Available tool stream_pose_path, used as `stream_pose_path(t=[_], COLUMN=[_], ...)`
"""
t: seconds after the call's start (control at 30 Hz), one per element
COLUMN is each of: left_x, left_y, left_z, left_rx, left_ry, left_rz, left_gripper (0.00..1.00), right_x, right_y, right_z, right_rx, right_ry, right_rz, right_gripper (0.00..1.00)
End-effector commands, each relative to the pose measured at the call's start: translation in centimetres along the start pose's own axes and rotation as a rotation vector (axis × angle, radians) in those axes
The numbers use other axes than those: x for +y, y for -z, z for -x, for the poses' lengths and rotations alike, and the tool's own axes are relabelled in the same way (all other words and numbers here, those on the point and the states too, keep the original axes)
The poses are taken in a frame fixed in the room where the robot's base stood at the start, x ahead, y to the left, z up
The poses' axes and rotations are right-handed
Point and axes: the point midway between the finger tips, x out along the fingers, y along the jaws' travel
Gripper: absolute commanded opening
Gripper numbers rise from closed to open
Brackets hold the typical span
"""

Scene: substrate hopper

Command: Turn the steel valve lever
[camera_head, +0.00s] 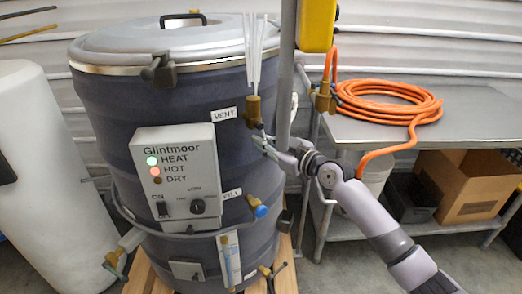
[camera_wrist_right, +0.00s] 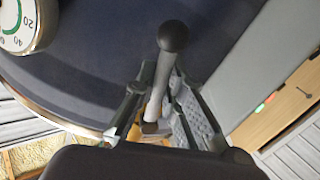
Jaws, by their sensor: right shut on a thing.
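The steel valve lever (camera_wrist_right: 156,100) shows in the right wrist view as a grey rod with a dark ball knob. My right gripper (camera_wrist_right: 160,90) has its fingers on either side of the rod and is shut on it; the knob sticks out past the fingertips. In the head view my right gripper (camera_head: 272,148) is just below the brass valve (camera_head: 253,110) beside the VENT label, on the side of the dark kettle (camera_head: 110,130). The lever is mostly hidden there by the fingers. My left gripper is not in view.
White streaks (camera_head: 254,55) rise above the vent valve. A grey upright pole (camera_head: 285,90) stands close behind my gripper. A control box (camera_head: 176,178) is on the kettle's front. A steel table (camera_head: 470,110) with an orange hose coil (camera_head: 385,102) is at right.

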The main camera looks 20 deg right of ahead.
Motion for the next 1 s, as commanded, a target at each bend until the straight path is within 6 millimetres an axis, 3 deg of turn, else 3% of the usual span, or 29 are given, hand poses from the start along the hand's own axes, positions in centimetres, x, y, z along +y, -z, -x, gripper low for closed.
stream_pose_path(t=[0.03,0.13,0.43,0.67,1.0], left_x=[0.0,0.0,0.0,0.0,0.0], left_y=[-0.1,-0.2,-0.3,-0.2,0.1], left_z=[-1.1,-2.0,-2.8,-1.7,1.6], left_rx=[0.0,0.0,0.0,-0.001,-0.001], left_ry=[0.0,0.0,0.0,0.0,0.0], left_rz=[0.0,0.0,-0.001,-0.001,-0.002], left_gripper=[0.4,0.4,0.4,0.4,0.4], right_x=[0.3,0.8,2.4,3.5,4.7], right_y=[-0.4,-0.3,0.6,1.5,3.0], right_z=[0.1,0.2,0.5,0.7,0.9], right_rx=[-0.008,-0.027,-0.084,-0.128,-0.189], right_ry=[-0.001,-0.001,-0.002,0.0,0.001], right_rz=[0.051,0.144,0.422,0.635,0.945], right_gripper=[0.0,0.0,0.0,0.0,0.0])
